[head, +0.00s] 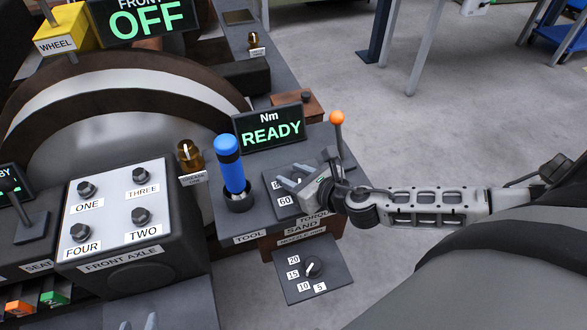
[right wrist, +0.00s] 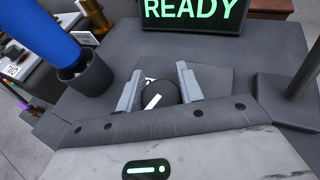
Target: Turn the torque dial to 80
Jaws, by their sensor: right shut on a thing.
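The torque dial (right wrist: 162,92) is a round black knob with a white pointer mark, set on a dark plate. In the right wrist view it sits between the two grey fingers of my right gripper (right wrist: 160,88), which is shut on it. In the head view my right gripper (head: 294,181) covers the knob on the torque panel (head: 270,183). A "60" label shows left of the fingers; the other numbers are mostly hidden, so I cannot tell the setting. Only the fingertips of my left gripper (head: 139,324) show at the bottom edge, apart and empty.
A display (head: 269,130) reads "READY" under "Nm". The blue-handled tool (head: 230,165) stands in its holder left of the dial. An orange-topped lever (head: 337,125) rises close behind my right gripper.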

